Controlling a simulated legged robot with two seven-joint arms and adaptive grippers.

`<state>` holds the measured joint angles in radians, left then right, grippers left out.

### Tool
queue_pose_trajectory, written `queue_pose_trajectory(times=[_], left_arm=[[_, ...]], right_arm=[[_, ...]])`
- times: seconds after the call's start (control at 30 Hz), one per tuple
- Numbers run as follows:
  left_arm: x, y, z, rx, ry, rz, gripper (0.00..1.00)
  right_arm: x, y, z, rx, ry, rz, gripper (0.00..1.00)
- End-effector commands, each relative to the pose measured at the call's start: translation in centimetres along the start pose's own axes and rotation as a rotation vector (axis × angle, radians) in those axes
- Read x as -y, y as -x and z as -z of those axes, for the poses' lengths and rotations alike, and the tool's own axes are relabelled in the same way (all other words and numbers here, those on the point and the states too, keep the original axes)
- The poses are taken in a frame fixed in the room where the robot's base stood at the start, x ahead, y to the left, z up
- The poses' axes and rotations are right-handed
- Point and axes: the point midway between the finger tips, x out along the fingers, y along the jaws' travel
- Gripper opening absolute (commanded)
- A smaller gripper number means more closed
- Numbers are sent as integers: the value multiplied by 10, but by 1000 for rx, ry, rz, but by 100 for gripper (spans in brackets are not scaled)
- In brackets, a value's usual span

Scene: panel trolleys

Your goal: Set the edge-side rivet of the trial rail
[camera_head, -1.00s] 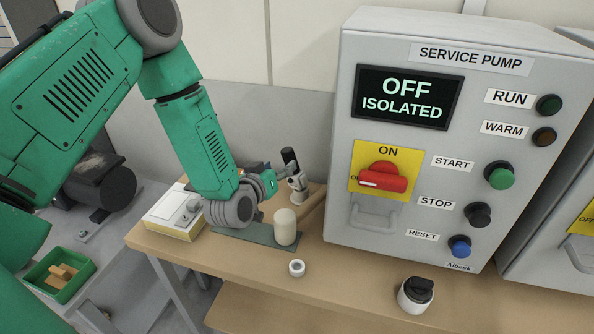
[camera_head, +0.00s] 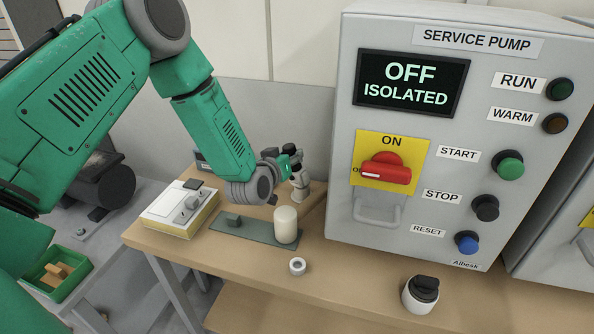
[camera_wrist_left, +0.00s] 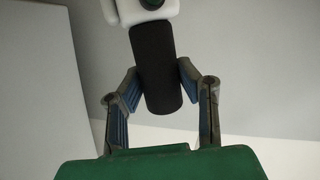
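My left gripper (camera_head: 290,164) is at a small pale grey tool (camera_head: 299,188) with a black handle, standing at the back of the bench. In the left wrist view, the black handle (camera_wrist_left: 157,75) lies between the two fingers of my left gripper (camera_wrist_left: 158,66), which appear to press on both its sides. A white part of the tool (camera_wrist_left: 142,12) shows above it. A flat grey-green strip (camera_head: 258,236) lies on the bench, with a small grey block (camera_head: 233,220) and a cream cylinder (camera_head: 286,225) on it. I cannot make out rivets or which piece is the trial rail. My right gripper is not in view.
A white box with controls (camera_head: 178,207) stands left of the strip. A small ring (camera_head: 297,266) and a black-capped jar (camera_head: 421,294) are near the bench's (camera_head: 350,270) front. The service pump cabinet (camera_head: 440,130), reading OFF ISOLATED, stands close on the right.

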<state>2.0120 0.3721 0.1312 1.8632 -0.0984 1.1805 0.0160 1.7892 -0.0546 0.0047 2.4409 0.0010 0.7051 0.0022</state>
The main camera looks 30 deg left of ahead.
Motion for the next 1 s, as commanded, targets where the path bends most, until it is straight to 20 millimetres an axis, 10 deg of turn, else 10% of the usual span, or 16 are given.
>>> queue_pose_trajectory(times=[1.0], left_arm=[[-11,9,40,-3,1,-2,0]], right_arm=[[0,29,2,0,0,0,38]])
